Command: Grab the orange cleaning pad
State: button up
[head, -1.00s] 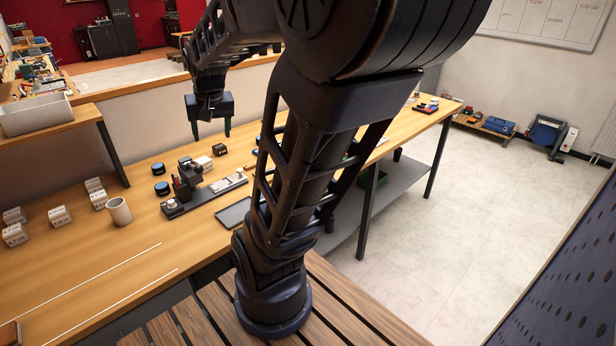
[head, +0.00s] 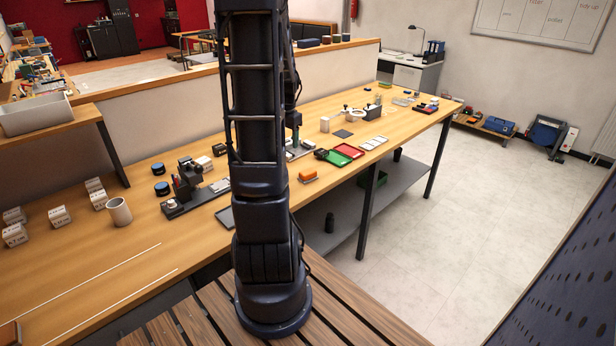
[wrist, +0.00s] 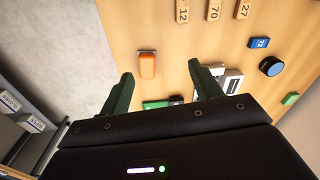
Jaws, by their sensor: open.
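The orange cleaning pad (head: 308,174) lies on the wooden workbench, just right of my arm in the head view. In the wrist view the pad (wrist: 147,66) is near the upper middle, beyond my gripper and apart from it. My gripper (wrist: 160,90) shows its two green fingers spread wide with nothing between them. In the head view my arm hides most of the gripper.
A green tray (head: 336,158) and a red tray (head: 349,151) lie right of the pad. A black-based device (head: 190,185) and a grey cup (head: 119,212) stand to the left. The bench's front edge is close to the pad.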

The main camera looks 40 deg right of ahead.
jog(key=s+d+f+m, duration=0.3)
jog(key=d+f, duration=0.3)
jog(key=d, duration=0.2)
send_over(308, 171)
jog(key=shift+g, duration=0.3)
jog(key=f, duration=0.4)
jog(key=shift+s+f, duration=0.3)
jog(key=shift+f, duration=0.05)
jog(key=shift+w+f, duration=0.15)
jog(key=shift+f, duration=1.45)
jog(key=shift+w+f, duration=0.1)
jog(key=shift+f, duration=1.45)
jog(key=c, duration=0.9)
